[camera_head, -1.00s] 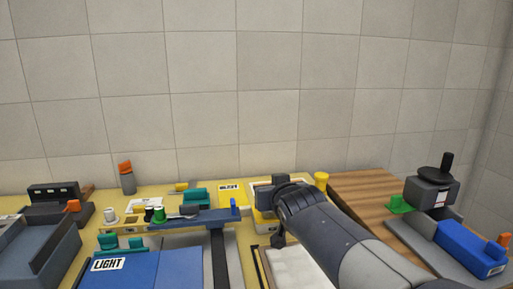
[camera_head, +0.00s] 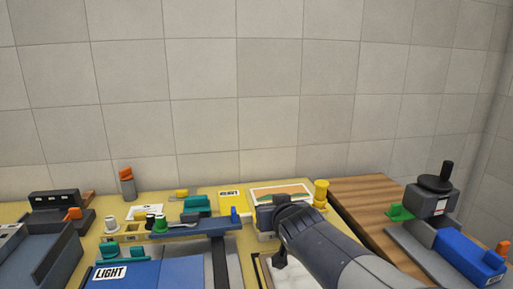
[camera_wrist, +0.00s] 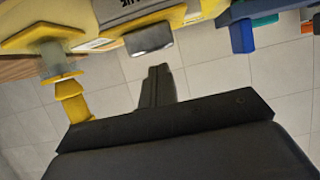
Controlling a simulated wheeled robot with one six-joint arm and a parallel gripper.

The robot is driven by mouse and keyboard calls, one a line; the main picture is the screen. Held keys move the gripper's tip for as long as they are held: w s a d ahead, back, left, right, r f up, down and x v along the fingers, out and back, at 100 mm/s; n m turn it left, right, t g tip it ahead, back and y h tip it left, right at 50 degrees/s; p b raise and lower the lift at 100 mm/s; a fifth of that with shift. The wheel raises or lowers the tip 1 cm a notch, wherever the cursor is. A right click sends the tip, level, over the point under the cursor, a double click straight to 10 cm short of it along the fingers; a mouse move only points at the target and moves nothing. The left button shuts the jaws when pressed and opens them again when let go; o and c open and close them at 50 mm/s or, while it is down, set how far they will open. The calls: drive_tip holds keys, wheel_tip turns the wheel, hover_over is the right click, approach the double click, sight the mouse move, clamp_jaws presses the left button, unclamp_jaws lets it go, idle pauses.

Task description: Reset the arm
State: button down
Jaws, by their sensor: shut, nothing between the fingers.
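My arm reaches in from the lower right of the head view, over the yellow worktop (camera_head: 190,262). My gripper shows in the wrist view (camera_wrist: 158,85) as dark fingers closed together with nothing between them. In the head view the wrist covers most of the gripper, so its fingertips are hard to make out. A yellow spool-shaped part (camera_head: 321,193) stands just behind my wrist, and a yellow part (camera_wrist: 70,98) is at the left of the wrist view.
A blue panel marked LIGHT (camera_head: 150,272) lies in front. A dark grey machine (camera_head: 40,255) stands left. A wooden top (camera_head: 375,205) at right bears a blue device (camera_head: 468,255) and a black-knobbed grey unit (camera_head: 432,198). A tiled wall (camera_head: 240,90) closes the back.

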drive_tip(key=shift+w+a+r+g+p, duration=0.1)
drive_tip(key=shift+w+r+g+p, duration=0.35)
drive_tip(key=shift+p, duration=1.85)
drive_tip(key=shift+w+a+r+g+p, duration=0.2)
drive_tip(key=shift+r+g+p, duration=0.45)
drive_tip(key=shift+p, duration=1.6)
drive_tip(key=shift+w+d+f+g+h+p, duration=0.1)
drive_tip(key=shift+w+d+g+h+p, duration=0.2)
drive_tip(key=shift+p, duration=0.55)
drive_tip(key=shift+s+a+f, duration=0.1)
drive_tip(key=shift+a, duration=0.05)
